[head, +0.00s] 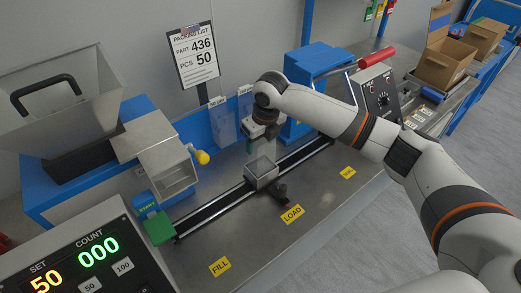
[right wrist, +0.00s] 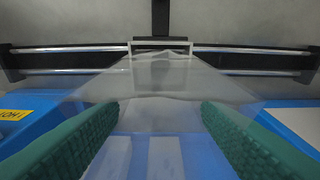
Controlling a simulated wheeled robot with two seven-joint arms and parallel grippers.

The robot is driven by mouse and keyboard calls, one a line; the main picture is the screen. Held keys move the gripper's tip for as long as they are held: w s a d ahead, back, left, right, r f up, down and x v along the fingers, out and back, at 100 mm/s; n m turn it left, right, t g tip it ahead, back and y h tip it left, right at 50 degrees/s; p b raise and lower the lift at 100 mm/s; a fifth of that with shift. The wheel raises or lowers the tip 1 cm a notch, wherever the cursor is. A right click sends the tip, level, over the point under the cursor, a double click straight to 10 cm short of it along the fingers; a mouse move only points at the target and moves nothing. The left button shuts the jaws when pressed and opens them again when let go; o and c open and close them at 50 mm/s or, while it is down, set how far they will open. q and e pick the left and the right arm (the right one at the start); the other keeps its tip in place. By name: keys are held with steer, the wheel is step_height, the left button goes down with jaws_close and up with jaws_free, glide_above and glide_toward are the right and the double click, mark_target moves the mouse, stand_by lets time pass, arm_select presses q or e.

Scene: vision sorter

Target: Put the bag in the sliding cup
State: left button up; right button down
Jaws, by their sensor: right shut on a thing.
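The sliding cup (head: 262,172) is a small square, clear-walled cup on the twin-rail track, near the LOAD label. In the right wrist view its pale rim (right wrist: 160,46) shows ahead, top centre. My right gripper (head: 254,138) is above and slightly behind the cup in the head view. Its green fingers (right wrist: 160,130) are shut on a clear plastic bag (right wrist: 160,85), which spans the gap between them and stretches toward the cup rim. I cannot tell whether the bag's far end touches or enters the cup. My left gripper is not in view.
Clear bags (head: 222,124) hang at the blue back panel. A hopper (head: 62,105) and chute (head: 165,165) stand left, with a count panel (head: 85,265) in front. The steel table front is clear.

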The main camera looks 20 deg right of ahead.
steer(key=shift+f, duration=1.75)
steer(key=shift+f, duration=0.1)
steer(key=shift+c, duration=2.2)
jaws_free()
step_height(320, 180, up, 12)
steer(key=s, duration=0.2)
steer(key=shift+d, duration=0.4)
steer(key=shift+s, duration=0.15)
